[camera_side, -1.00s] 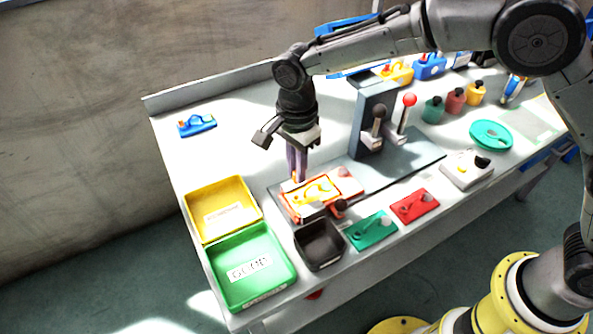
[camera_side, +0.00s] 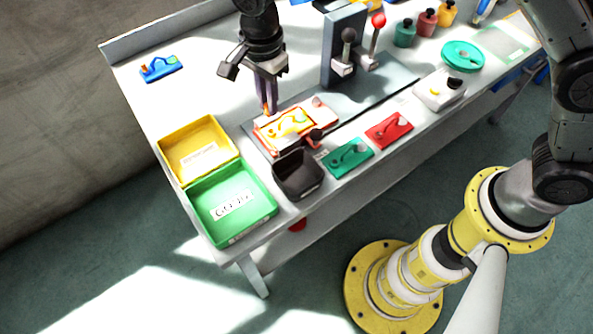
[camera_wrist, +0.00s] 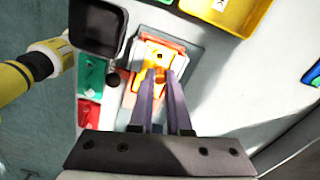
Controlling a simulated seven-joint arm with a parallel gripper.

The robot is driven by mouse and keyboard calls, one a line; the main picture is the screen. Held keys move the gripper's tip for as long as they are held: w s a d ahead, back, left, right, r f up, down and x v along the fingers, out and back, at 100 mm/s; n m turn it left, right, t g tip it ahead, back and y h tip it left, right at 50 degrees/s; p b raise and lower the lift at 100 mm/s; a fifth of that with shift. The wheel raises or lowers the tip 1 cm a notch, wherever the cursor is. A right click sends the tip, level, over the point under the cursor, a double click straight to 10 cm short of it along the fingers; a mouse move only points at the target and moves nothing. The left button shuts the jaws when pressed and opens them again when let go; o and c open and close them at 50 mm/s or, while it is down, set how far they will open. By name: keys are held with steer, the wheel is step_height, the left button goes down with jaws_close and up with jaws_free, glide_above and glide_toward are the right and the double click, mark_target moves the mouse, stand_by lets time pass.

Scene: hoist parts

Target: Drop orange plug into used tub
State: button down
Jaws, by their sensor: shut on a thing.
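My gripper (camera_side: 268,108) points down at the left end of an orange-and-yellow part on the bench. Its purple fingers are shut on the orange plug (camera_wrist: 158,76), of which only a little shows between the fingertips in the wrist view. I cannot tell whether the plug is clear of the part (camera_side: 292,124) under it. A small open dark tub (camera_side: 299,190) stands just in front of that part; it also shows at the top left of the wrist view (camera_wrist: 82,50). I cannot read a label naming it as the used tub.
A yellow tray (camera_side: 228,143) and a green tray (camera_side: 262,192) with a label stand left of the dark tub. Green (camera_side: 348,158) and red (camera_side: 389,130) plates lie to its right. An upright grey block with levers (camera_side: 343,50) stands behind. The back left bench is mostly clear.

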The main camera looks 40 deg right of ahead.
stand_by(0.3)
steer(key=shift+f, duration=0.25)
steer(key=s+d, duration=0.1)
steer(key=s, duration=1)
steer(key=shift+s+a+f, duration=0.1)
steer(key=shift+s+f, duration=0.05)
steer(key=shift+f, duration=2.55)
steer(key=c, duration=0.8)
jaws_free()
steer(key=shift+r, duration=0.1)
